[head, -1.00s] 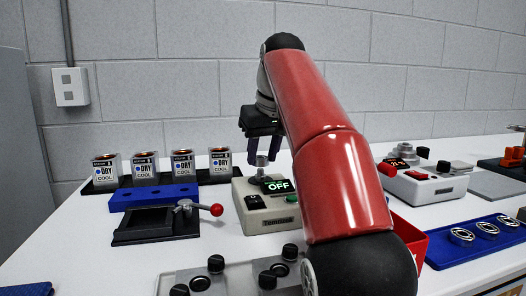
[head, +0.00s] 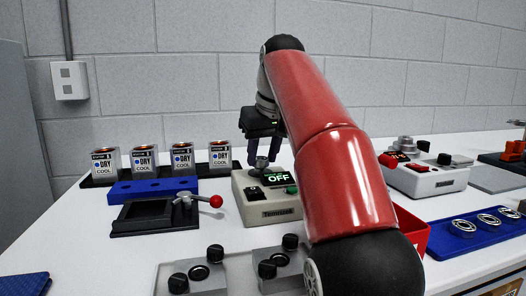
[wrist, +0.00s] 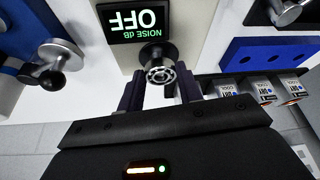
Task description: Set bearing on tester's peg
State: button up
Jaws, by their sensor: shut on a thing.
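The tester (head: 268,212) is a beige box with a dark display reading "OFF". The wrist view shows its display (wrist: 140,22) upside down, reading "NOISE dB OFF". My gripper (head: 262,160) points down over the tester's back left part. Its fingers are shut on a small metal bearing (wrist: 161,75), which shows end-on between the fingertips in the wrist view. The bearing is lined up with the tester's dark round peg mount (wrist: 157,52) and is at or just above it. I cannot tell whether it is seated, as the peg itself is hidden.
A blue tray (head: 438,247) with silver bearings lies at the right, near a red bin (head: 412,232). A grey-white device (head: 430,182) stands behind. A black fixture with a red-knobbed lever (head: 216,201), a blue block (head: 150,190) and several labelled cans (head: 182,157) stand left.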

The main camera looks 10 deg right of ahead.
jog(key=shift+f, duration=0.15)
jog(key=o, duration=1.1)
jog(key=shift+o, duration=1.4)
